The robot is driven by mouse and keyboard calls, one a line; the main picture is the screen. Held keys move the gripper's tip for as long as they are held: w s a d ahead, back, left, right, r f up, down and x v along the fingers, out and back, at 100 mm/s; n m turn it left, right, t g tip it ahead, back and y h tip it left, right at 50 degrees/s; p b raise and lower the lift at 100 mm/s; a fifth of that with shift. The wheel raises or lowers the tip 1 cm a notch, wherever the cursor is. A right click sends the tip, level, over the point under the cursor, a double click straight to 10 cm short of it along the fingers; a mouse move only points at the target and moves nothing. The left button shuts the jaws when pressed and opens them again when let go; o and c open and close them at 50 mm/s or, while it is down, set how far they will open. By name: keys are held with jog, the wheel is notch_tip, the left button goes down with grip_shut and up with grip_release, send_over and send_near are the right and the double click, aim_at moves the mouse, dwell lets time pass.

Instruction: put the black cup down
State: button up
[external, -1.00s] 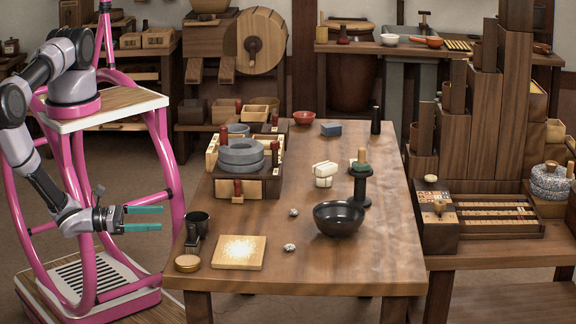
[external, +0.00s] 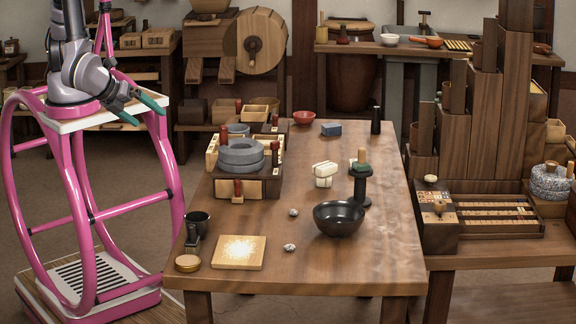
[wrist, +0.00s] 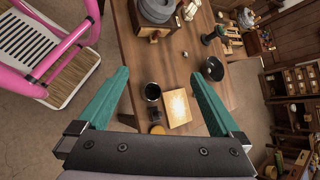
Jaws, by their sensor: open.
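The black cup (external: 198,222) stands upright on the near left part of the wooden table (external: 310,259), and it also shows in the wrist view (wrist: 152,91). A small dark object (external: 192,243) is right in front of it. My gripper (external: 145,109) is open and empty, up beside my column, left of the table and well away from the cup. In the wrist view its green fingers (wrist: 160,97) are spread wide, with the cup seen far off between them.
Near the cup are a square board with a pale patch (external: 239,252) and a round tin (external: 187,263). A black bowl (external: 338,218), a stone quern (external: 240,156) and a dark stand (external: 361,186) also stand on the table. The table's front right is clear.

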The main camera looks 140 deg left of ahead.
jog(key=s+r+n+t+h, duration=0.2)
jog(key=s+r, duration=0.3)
jog(key=r, duration=0.3)
jog(key=s+r+n+t+h, duration=0.2)
jog(key=s+r+t+h, duration=0.1)
jog(key=r, duration=0.6)
jog(key=s+a+r+n+t+h, duration=0.1)
jog(key=s+r+n+t+h, duration=0.1)
jog(key=s+r, duration=0.4)
notch_tip(320, 180, up, 2)
jog(key=shift+s+r+n+t+h, duration=0.2)
jog(key=shift+s+n+t+h, duration=0.1)
jog(key=shift+n+t+h, duration=0.1)
